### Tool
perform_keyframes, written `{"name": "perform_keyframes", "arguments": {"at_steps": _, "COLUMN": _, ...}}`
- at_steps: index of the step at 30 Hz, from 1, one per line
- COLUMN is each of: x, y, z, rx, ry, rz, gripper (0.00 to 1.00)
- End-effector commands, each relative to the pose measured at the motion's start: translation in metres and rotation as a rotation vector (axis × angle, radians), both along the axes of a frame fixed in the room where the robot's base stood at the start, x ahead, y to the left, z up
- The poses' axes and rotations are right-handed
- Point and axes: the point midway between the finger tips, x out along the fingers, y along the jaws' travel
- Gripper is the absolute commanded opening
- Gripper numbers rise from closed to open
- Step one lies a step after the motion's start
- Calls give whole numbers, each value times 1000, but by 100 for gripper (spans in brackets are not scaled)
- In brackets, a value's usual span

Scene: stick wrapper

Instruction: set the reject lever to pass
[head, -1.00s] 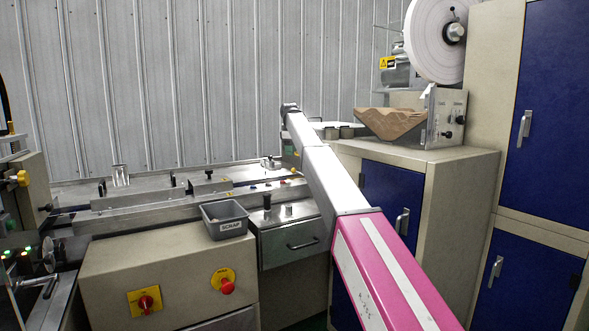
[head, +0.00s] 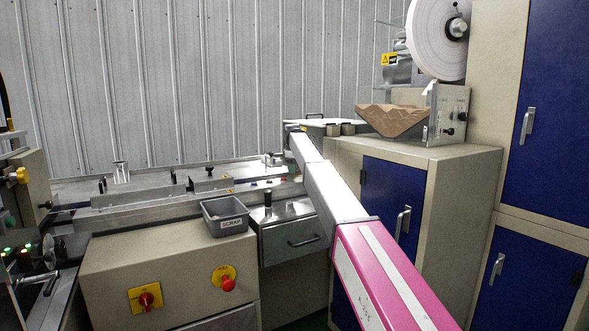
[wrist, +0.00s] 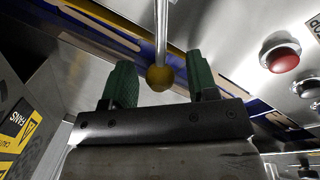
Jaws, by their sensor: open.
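In the wrist view, a thin metal rod with a dark yellow ball knob (wrist: 160,78) comes down from the top. I take it for the reject lever, but no label or pass mark on it is readable. My gripper (wrist: 160,70) is open. Its two green fingers stand on either side of the knob, with a gap on each side and no clear contact. In the head view, my arm reaches to the far right end of the machine bed, and the gripper and lever cannot be made out there.
A yellow and black label (wrist: 20,126) is at left. In the head view, a grey scrap bin (head: 226,217) and a cabinet (head: 460,190) flank my arm.

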Motion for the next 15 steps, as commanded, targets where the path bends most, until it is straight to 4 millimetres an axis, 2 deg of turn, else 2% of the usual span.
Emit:
{"name": "perform_keyframes", "arguments": {"at_steps": 6, "x": 0, "y": 0, "z": -1, "rx": 0, "ry": 0, "rz": 0, "gripper": 54}}
{"name": "perform_keyframes", "arguments": {"at_steps": 7, "x": 0, "y": 0, "z": -1, "rx": 0, "ry": 0, "rz": 0, "gripper": 50}}
{"name": "perform_keyframes", "arguments": {"at_steps": 9, "x": 0, "y": 0, "z": -1, "rx": 0, "ry": 0, "rz": 0, "gripper": 27}}
{"name": "perform_keyframes", "arguments": {"at_steps": 12, "x": 0, "y": 0, "z": -1, "rx": 0, "ry": 0, "rz": 0, "gripper": 0}}
{"name": "perform_keyframes", "arguments": {"at_steps": 15, "x": 0, "y": 0, "z": -1, "rx": 0, "ry": 0, "rz": 2, "gripper": 0}}
